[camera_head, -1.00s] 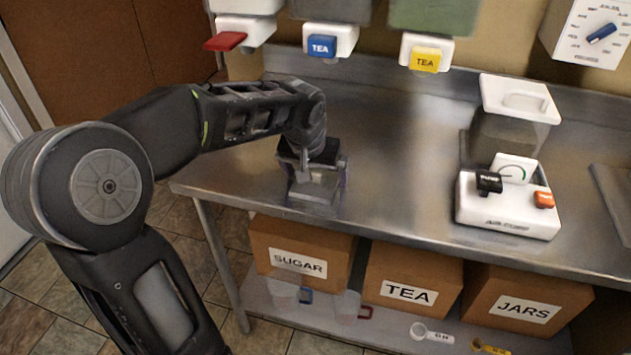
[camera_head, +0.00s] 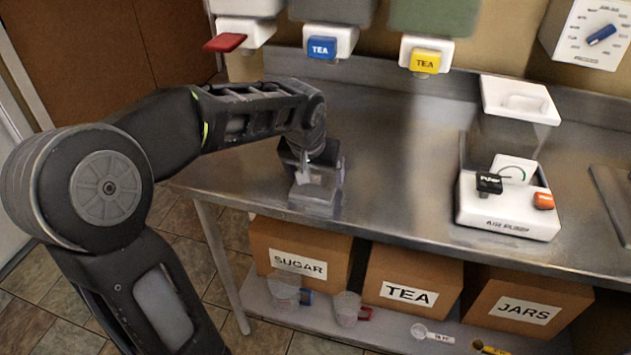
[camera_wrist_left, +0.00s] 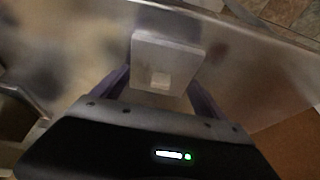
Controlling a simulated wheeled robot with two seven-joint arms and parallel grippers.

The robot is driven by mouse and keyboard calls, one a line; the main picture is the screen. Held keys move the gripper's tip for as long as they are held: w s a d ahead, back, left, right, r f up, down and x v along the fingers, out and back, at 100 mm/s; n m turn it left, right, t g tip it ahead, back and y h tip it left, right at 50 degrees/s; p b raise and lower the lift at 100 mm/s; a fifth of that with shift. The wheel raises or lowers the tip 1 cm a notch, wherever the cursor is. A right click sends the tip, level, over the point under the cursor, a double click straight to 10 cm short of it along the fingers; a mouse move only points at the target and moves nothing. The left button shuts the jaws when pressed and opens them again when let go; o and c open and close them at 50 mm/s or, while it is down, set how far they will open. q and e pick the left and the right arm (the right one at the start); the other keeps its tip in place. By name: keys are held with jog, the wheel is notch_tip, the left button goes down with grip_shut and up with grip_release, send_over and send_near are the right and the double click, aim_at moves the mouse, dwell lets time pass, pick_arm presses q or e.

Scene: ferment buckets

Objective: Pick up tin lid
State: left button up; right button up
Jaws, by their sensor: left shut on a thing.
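The tin lid (camera_wrist_left: 168,52) is a pale square plate with a small light knob in the left wrist view. My left gripper (camera_wrist_left: 160,88) has a purplish finger on each side of the lid's near part and is shut on it. In the head view my left gripper (camera_head: 313,167) points down at the pale, partly see-through tin and lid (camera_head: 314,196) on the steel counter. Lid and tin blend together there, so I cannot tell whether they touch. My right gripper is not in view.
A white air pump (camera_head: 507,212) stands right on the steel counter (camera_head: 400,185). Dispensers with red, blue (camera_head: 322,47) and yellow (camera_head: 425,61) taps hang above the back. Boxes marked SUGAR (camera_head: 300,262), TEA and JARS sit on the shelf below. The counter's middle is clear.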

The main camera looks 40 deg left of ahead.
aim_at(316, 175)
pick_arm(q)
notch_tip(316, 175, up, 10)
jog(key=shift+r, duration=0.1)
dwell(0.4)
dwell(0.6)
